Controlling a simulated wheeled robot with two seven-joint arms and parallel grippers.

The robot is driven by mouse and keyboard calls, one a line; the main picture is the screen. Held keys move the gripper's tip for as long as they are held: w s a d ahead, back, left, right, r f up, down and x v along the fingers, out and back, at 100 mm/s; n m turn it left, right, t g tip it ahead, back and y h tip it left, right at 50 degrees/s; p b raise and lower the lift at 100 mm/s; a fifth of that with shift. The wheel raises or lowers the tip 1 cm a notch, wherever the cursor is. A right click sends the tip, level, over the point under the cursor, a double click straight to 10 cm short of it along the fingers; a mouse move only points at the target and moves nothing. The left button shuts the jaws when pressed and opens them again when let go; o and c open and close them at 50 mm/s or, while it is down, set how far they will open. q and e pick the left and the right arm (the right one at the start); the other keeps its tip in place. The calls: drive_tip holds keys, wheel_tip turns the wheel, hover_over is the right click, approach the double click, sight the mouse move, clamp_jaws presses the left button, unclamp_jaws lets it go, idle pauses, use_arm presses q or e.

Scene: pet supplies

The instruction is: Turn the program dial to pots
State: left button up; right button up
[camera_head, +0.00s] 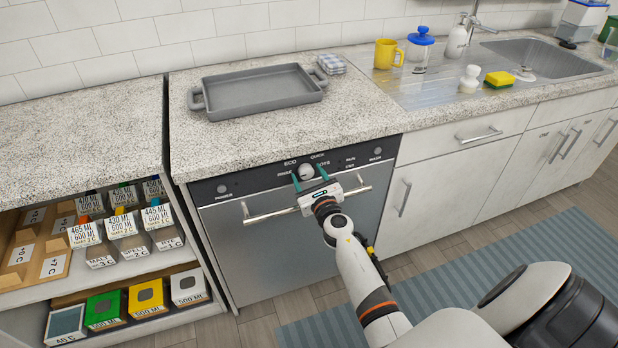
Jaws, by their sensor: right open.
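The program dial (306,172) is a round pale knob on the dark control panel (245,183) of the dishwasher (270,250). Labels around it include ECO, QUICK, RINSE and POTS; the POTS label is partly blocked by my gripper. My right gripper (309,177) is open, with one teal finger on each side of the dial. Whether the fingers touch the dial cannot be told. The dial's pointer direction is too small to read. My left gripper is not in view.
The dishwasher handle (268,214) runs just below the panel, close to my right wrist. A grey tray (258,92) and folded cloth (331,64) rest on the counter above. A yellow mug (385,54) stands near the sink (540,60). Shelves with boxes (103,308) are at left.

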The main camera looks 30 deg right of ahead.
drive_tip(key=c, duration=1)
